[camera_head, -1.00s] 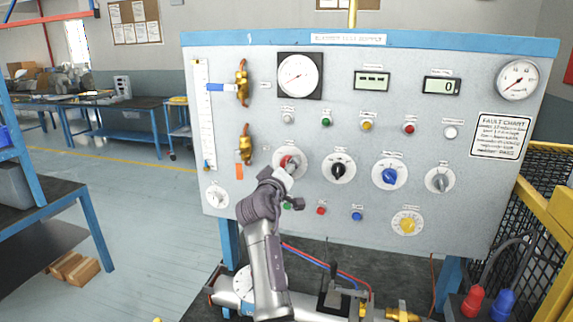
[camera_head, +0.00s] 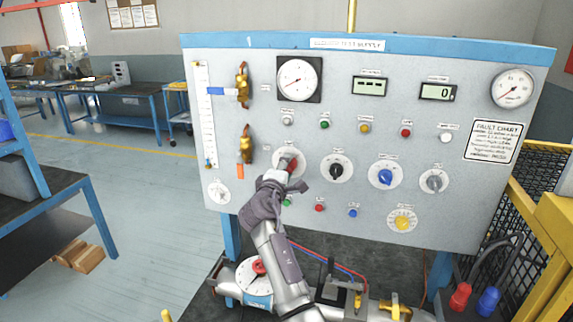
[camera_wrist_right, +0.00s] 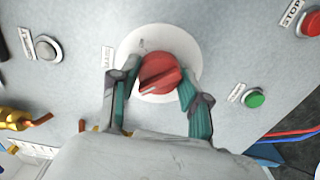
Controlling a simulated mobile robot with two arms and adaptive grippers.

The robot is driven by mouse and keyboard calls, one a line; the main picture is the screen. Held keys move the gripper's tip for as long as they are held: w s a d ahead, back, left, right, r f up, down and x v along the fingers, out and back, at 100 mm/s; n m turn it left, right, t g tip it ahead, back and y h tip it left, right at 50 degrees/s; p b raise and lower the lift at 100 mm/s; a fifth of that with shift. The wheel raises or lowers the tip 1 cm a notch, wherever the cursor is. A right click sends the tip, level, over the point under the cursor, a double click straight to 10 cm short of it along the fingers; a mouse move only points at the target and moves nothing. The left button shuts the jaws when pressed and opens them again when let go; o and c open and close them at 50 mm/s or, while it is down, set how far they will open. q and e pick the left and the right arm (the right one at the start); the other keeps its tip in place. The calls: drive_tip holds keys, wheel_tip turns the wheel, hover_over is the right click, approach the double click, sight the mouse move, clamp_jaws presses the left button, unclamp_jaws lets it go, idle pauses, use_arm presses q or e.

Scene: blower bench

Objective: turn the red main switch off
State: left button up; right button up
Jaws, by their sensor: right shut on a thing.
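The red main switch (camera_wrist_right: 160,73) is a round red knob with a raised grip on a white round plate (camera_wrist_right: 130,45), seen in the right wrist view. In the head view the red switch (camera_head: 288,162) shows partly at the left of the knob row on the panel. My right gripper (camera_wrist_right: 160,88) is shut on the red knob, one finger on each side of it. In the head view my right gripper (camera_head: 289,172) reaches up to the panel from below and covers part of the switch and its plate. My left gripper is not in view.
The panel (camera_head: 235,205) also carries a black knob (camera_head: 337,170), a blue knob (camera_head: 385,177) and a grey knob (camera_head: 433,183). A green button (camera_wrist_right: 255,99) and a red stop button (camera_wrist_right: 312,24) sit near my gripper. Below are pipes and hoses.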

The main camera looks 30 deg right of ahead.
drive_tip(key=shift+n, duration=0.3)
drive_tip(key=o, duration=1.2)
drive_tip(key=shift+c, duration=0.2)
drive_tip(key=v, duration=1.2)
